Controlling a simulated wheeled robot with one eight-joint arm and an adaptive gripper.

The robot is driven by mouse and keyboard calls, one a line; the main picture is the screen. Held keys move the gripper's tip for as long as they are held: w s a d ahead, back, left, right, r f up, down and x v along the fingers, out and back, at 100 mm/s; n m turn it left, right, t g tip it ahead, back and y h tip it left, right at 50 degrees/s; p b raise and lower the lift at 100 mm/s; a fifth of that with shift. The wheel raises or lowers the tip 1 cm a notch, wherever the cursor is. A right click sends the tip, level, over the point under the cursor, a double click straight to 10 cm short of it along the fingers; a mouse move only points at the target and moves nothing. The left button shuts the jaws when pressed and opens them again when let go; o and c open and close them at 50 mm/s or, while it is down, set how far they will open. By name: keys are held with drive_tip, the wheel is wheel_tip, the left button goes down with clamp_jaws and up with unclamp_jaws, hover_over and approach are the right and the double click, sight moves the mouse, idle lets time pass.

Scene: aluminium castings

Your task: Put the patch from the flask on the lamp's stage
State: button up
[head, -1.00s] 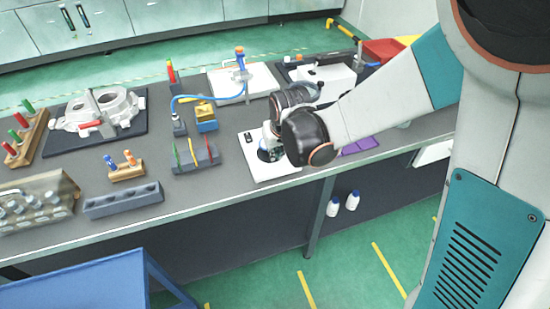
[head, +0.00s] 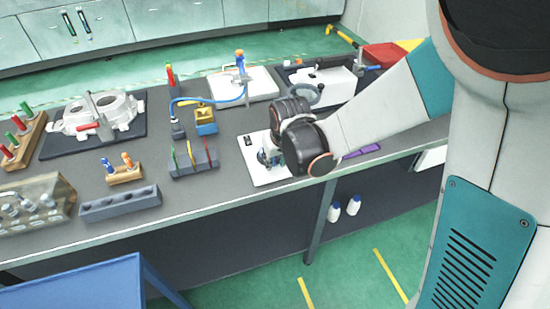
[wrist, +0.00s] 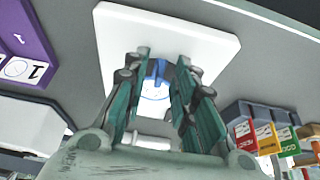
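My gripper (head: 267,158) is low over a white board (head: 250,143) at the bench's front edge, mostly hidden behind my wrist. In the wrist view my two green-sided fingers (wrist: 160,72) stand apart with a small blue and white thing (wrist: 155,88) between their tips. The white board (wrist: 115,30) lies beyond it. I cannot tell whether the fingers touch the blue and white thing or whether it is the patch or part of the lamp. I cannot make out the flask or the lamp's stage for certain.
A grey rack with coloured cards (head: 193,162) stands left of the board. Purple cards (head: 362,151) lie to its right. A casting (head: 100,112) lies farther left.

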drive_tip(key=shift+r+p, duration=0.4)
drive_tip(key=shift+r, duration=0.05)
drive_tip(key=p+v, duration=0.8)
drive_tip(key=v, duration=0.3)
drive_tip(key=shift+s+r, duration=0.2)
drive_tip(key=shift+r, duration=0.05)
drive_tip(key=shift+d, duration=0.1)
idle(0.8)
